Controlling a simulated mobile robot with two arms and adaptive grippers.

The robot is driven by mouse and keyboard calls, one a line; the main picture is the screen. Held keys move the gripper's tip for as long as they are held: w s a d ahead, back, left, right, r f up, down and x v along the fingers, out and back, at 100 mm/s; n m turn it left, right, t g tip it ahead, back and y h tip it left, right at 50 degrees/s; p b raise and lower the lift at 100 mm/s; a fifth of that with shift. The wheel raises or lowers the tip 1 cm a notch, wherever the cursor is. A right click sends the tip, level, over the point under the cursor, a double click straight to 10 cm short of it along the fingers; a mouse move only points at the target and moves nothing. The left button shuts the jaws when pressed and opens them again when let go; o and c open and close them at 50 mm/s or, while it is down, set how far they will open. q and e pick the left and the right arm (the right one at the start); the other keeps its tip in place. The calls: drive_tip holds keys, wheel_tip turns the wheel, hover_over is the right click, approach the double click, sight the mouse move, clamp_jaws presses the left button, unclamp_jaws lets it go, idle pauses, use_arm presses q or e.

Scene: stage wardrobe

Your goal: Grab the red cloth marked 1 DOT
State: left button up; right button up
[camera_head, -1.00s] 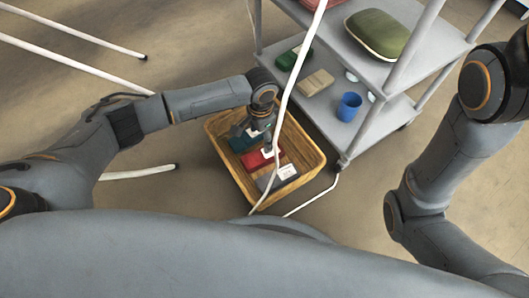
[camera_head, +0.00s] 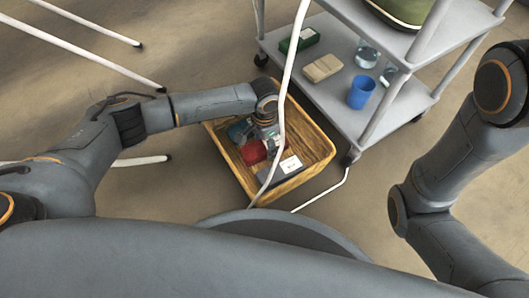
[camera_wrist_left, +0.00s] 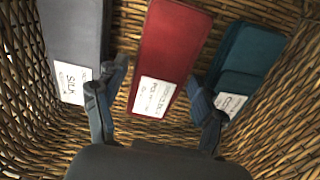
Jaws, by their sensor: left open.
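A red folded cloth (camera_head: 253,152) lies in a wicker basket (camera_head: 322,152) on the floor. In the left wrist view the red cloth (camera_wrist_left: 174,42) is in the middle, with a white label whose writing is too blurred to read surely. A grey cloth (camera_wrist_left: 74,30) with a label reading SILK lies to its left, and a teal cloth (camera_wrist_left: 250,55) with a label lies to its right. My left gripper (camera_wrist_left: 157,84) is open inside the basket, one finger on each side of the red cloth's labelled end. It also shows in the head view (camera_head: 267,141), partly covering the cloths.
A grey shelf cart (camera_head: 330,90) stands beyond the basket, holding a blue cup (camera_head: 361,92), a tan block (camera_head: 323,68) and a green box (camera_head: 300,40). A white pole or cable (camera_head: 287,80) crosses in front of the basket. White rods (camera_head: 90,50) lie at the left.

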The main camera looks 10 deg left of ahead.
use_arm(q)
drive_tip(key=shift+f, duration=0.65)
drive_tip(key=shift+r, duration=0.1)
drive_tip(key=c, duration=0.9)
